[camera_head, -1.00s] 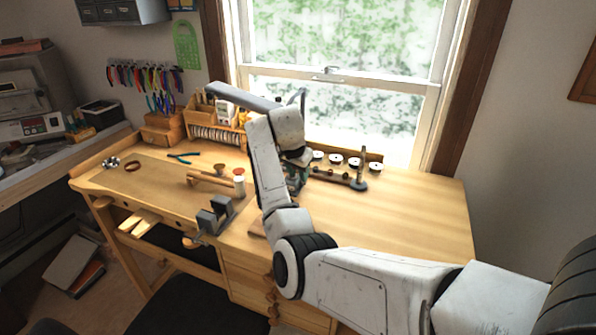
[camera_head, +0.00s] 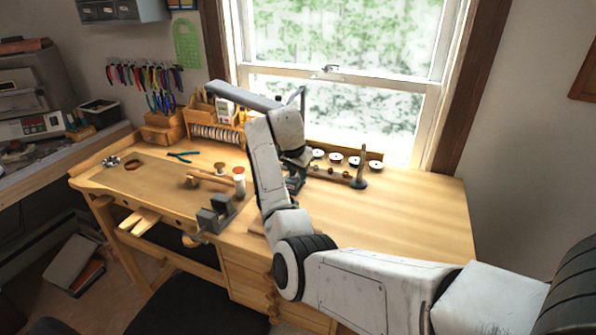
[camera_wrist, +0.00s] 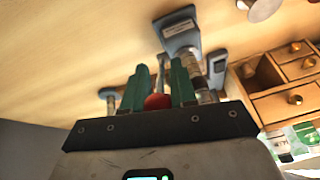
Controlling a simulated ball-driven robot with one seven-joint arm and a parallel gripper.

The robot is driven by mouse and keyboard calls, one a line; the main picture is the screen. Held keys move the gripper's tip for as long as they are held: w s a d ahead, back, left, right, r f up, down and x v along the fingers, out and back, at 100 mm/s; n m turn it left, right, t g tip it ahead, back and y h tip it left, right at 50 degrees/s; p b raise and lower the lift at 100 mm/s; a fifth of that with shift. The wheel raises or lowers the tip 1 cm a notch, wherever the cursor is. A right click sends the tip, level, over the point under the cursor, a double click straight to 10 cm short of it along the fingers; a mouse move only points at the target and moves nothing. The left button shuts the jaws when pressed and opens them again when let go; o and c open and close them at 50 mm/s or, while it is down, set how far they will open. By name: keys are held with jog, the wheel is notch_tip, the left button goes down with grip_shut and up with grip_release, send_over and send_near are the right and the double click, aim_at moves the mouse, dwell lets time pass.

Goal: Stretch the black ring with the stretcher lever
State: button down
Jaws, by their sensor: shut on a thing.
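In the wrist view, my gripper (camera_wrist: 159,88) has its green fingers around a red ball knob (camera_wrist: 157,101), most likely the end of the stretcher lever. The lever's shaft is mostly hidden behind the knob and fingers. The stretcher's grey base (camera_wrist: 178,26) lies just beyond the fingertips. A stepped metal column (camera_wrist: 205,95) stands right beside the right finger. In the head view, my forearm hides most of the stretcher and gripper. I cannot make out the black ring in either view.
In the wrist view, a small wooden drawer cabinet (camera_wrist: 285,104) stands close on the right. In the head view, a grey block tool (camera_head: 215,214) sits at the bench's front edge. Several white round pieces (camera_head: 354,161) line the back. The bench's right side (camera_head: 425,215) is clear.

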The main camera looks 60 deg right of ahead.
jog(key=shift+a+f+h+b, duration=0.7)
jog(key=shift+f+h+b, duration=0.1)
jog(key=shift+h+b, duration=0.35)
jog(key=shift+a+f+h+b, duration=0.55)
jog(key=shift+h+b, duration=0.4)
jog(key=shift+b, duration=0.3)
jog(key=shift+s+a+f, duration=0.15)
jog(key=shift+a+f, duration=0.05)
jog(key=shift+f, duration=0.2)
jog(key=shift+a+f, duration=0.1)
jog(key=c, duration=1.2)
grip_release()
jog(key=shift+r, duration=0.2)
jog(key=shift+a+r, duration=0.15)
jog(key=shift+r, duration=0.05)
jog(key=b+v, duration=0.1)
jog(key=v, duration=0.9)
jog(key=shift+s+b, duration=0.1)
jog(key=shift+b, duration=0.25)
